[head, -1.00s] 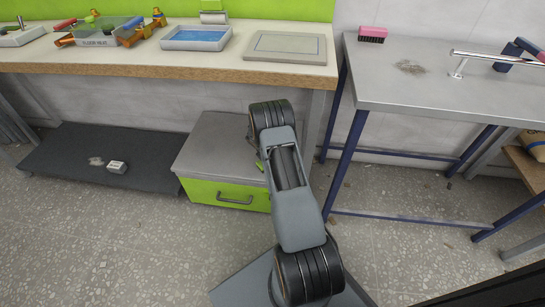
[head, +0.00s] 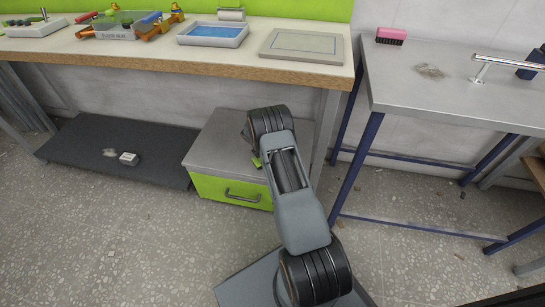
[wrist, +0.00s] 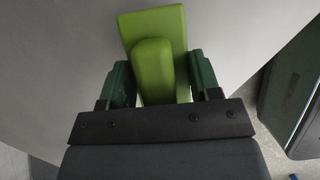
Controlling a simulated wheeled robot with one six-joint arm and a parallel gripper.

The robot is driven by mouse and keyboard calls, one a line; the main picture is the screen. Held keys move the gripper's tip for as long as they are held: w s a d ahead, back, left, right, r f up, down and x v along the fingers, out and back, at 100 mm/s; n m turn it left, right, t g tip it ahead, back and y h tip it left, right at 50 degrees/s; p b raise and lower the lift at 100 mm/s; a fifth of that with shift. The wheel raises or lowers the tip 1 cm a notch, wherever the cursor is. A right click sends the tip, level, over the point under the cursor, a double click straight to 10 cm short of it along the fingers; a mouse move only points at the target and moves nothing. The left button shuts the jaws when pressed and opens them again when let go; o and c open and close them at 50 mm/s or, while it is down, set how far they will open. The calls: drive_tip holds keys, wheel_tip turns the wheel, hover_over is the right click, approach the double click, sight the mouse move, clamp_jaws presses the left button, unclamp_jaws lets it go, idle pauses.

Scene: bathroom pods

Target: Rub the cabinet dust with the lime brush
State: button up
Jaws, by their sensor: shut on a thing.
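The lime brush (wrist: 155,30) is in my gripper (wrist: 162,78) in the wrist view, with one dark green finger on each side of it. Only a small lime piece of the brush (head: 257,161) shows beside my arm in the head view. The cabinet (head: 212,145) is low, with a grey top and a lime drawer front with a handle. My gripper is over the right part of its top, mostly hidden behind my arm. I cannot tell whether the brush touches the top. No dust shows on the visible part of the top; my arm covers the rest.
A wooden-edged bench (head: 180,62) with trays stands behind and above the cabinet. A dark low shelf (head: 80,155) at left holds a small white block (head: 129,159) and a pale dust patch. A metal table (head: 455,100) at right holds a pink brush (head: 391,35) and brownish dust (head: 431,71).

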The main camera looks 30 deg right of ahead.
drive_tip(key=shift+w+a+r+b, duration=0.1)
drive_tip(key=shift+w+a+b, duration=0.25)
drive_tip(key=shift+w+a, duration=0.9)
drive_tip(key=shift+w+a+b, duration=0.75)
drive_tip(key=shift+w+a, duration=0.45)
drive_tip(key=shift+a, duration=0.05)
drive_tip(key=shift+r+p, duration=2.1)
drive_tip(key=shift+r, duration=0.85)
drive_tip(key=shift+r+p, duration=1.05)
drive_tip(key=shift+r, duration=0.45)
